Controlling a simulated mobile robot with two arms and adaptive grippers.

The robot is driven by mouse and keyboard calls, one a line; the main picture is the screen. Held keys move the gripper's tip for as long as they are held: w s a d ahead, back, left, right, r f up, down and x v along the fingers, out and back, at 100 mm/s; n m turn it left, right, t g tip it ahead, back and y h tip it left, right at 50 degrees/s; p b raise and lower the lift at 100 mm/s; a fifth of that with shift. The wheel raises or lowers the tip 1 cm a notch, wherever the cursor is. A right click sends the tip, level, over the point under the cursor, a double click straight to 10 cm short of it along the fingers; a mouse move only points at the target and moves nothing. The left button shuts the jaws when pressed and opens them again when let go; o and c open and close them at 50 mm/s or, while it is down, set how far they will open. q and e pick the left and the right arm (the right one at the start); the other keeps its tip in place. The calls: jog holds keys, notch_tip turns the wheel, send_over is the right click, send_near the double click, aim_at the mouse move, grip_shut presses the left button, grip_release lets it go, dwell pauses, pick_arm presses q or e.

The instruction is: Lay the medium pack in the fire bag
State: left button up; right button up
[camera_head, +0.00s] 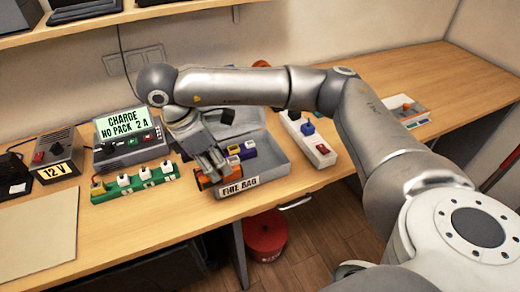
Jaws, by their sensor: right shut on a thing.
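The fire bag (268,178) is a grey open case with a "FIRE BAG" label on its front and its lid raised at the back. It lies on the bench in the middle of the camera_head view. My right gripper (212,172) points down at the left end of the bag. It is shut on an orange pack (204,180), which is partly hidden by the fingers. I cannot tell whether this pack touches the bag. A purple pack (246,150) with a light label lies inside the bag. My left gripper is not in view.
A charger (128,152) reading "CHARGE NO PACK 2 A" stands left, behind a green strip (134,186) with white plugs. A 12 V supply (56,160) is farther left. A white power strip (308,138) is right of the bag. The bench's right part is mostly clear.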

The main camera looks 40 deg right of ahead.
jog(key=w+d+f+p, duration=0.1)
jog(key=d+f, duration=0.3)
jog(key=w+d+f+p, duration=0.1)
jog(key=w+d+f, duration=0.1)
jog(key=d+f, duration=0.2)
jog(key=w+d+f+p, duration=0.1)
jog(key=w+d+f, duration=0.1)
jog(key=d+f, duration=0.2)
jog(key=shift+w+a+f, duration=0.1)
jog(key=shift+f, duration=0.15)
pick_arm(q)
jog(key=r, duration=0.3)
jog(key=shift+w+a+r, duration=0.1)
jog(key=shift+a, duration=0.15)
pick_arm(e)
jog(key=shift+f, duration=0.25)
jog(key=o, duration=1.1)
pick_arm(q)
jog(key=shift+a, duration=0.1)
